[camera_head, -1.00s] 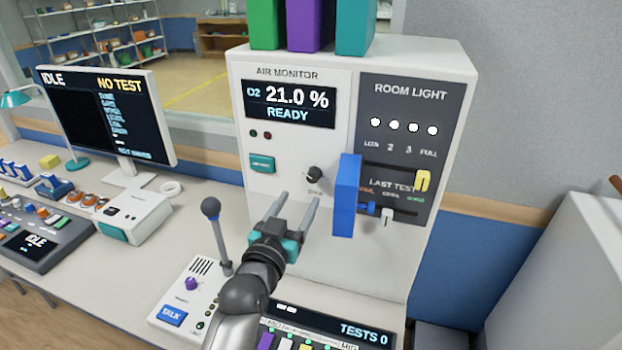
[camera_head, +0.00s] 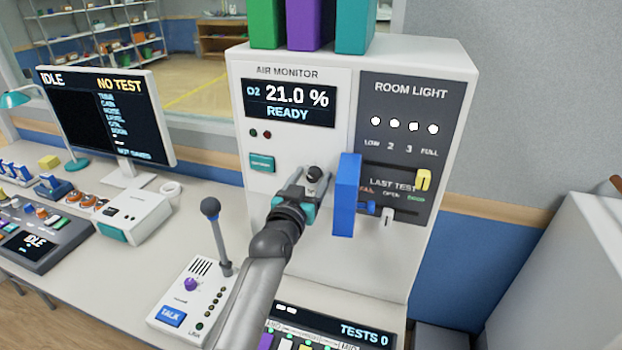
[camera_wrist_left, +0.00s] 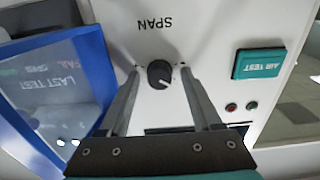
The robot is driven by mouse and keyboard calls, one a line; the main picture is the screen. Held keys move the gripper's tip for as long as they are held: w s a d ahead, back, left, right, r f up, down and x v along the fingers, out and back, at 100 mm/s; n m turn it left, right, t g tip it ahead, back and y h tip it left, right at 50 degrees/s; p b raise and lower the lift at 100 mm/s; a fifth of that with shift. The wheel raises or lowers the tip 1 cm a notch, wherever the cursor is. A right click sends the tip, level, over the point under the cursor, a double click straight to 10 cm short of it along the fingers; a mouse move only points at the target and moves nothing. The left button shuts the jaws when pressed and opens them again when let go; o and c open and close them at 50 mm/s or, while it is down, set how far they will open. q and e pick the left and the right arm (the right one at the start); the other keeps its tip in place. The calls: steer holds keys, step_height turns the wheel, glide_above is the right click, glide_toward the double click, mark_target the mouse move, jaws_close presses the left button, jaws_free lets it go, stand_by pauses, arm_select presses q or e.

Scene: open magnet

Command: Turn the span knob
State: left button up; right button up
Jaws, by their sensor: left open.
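The span knob (camera_head: 314,174) is a small dark round knob with a light pointer mark on the white air monitor panel (camera_head: 254,208). In the left wrist view the knob (camera_wrist_left: 159,73) sits between the two fingers, under the upside-down word SPAN. My left gripper (camera_head: 309,178) is open, with one finger on each side of the knob. In the left wrist view gaps show between the knob and both fingers of the gripper (camera_wrist_left: 158,72). The gripper hides the panel label in the head view. My right gripper is not in view.
A blue upright plate (camera_head: 346,195) stands out from the panel just right of the gripper. A teal button (camera_head: 262,163) is to the left. The microphone (camera_head: 211,208) on its talk box stands below left. Sliders with a yellow handle (camera_head: 423,180) are farther right.

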arm_select(q)
steer(key=shift+c, duration=0.3)
jaws_close()
stand_by(0.3)
steer(key=shift+n+p, duration=0.4)
steer(key=shift+n, duration=0.6)
steer(key=shift+o, duration=0.3)
jaws_free()
steer(key=shift+s, duration=0.15)
